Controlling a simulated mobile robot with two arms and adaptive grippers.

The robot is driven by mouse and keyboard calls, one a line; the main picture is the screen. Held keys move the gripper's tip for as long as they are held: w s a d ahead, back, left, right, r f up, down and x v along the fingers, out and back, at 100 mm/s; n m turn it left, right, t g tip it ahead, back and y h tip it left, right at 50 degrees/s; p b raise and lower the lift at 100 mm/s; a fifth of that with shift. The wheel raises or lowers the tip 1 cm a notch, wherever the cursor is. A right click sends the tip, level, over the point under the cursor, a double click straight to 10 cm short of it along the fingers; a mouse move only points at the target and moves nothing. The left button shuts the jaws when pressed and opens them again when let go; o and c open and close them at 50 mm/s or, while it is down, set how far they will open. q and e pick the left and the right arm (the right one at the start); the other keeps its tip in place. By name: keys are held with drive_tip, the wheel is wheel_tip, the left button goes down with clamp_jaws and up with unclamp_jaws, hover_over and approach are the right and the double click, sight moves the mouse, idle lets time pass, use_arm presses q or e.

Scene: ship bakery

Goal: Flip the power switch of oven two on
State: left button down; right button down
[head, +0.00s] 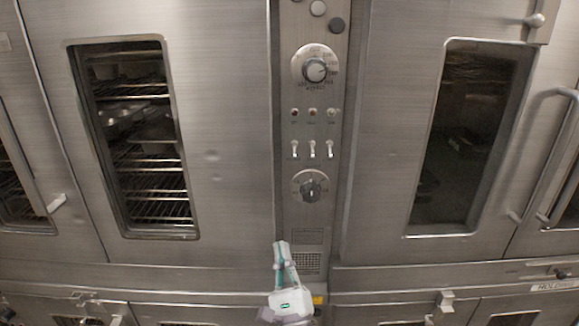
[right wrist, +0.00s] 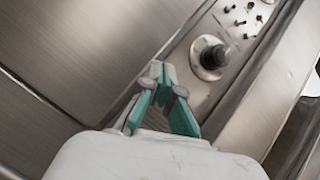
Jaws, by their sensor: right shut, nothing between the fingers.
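The oven's control panel (head: 311,225) is a narrow vertical steel strip between two ovens. Three small white toggle switches (head: 312,150) sit in a row on it in the head view; which one is the power switch I cannot read. A row of small indicator lights (head: 313,112) is above them. My right gripper (head: 280,244) is shut and empty, below the switches and in front of the panel's lower left edge. In the right wrist view its fingertips (right wrist: 160,66) point toward the panel, left of a black knob (right wrist: 213,56). My left gripper is not in view.
A dial (head: 315,70) sits above the switches and a lower knob (head: 311,188) below them. The left oven door (head: 235,120) and right oven door (head: 395,100) are closed. A curved door handle (head: 545,150) sticks out at the right.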

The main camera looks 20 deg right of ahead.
sight(295, 171)
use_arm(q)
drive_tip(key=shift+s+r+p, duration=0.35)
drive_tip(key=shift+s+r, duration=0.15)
use_arm(e)
drive_tip(key=s+d+r+m+h, duration=0.1)
drive_tip(key=s+r+m+h, duration=0.2)
drive_tip(key=r+m, duration=0.6)
drive_tip(key=shift+d+r+t+h, duration=0.4)
drive_tip(key=shift+r+h, duration=0.1)
drive_tip(key=shift+h, duration=0.7)
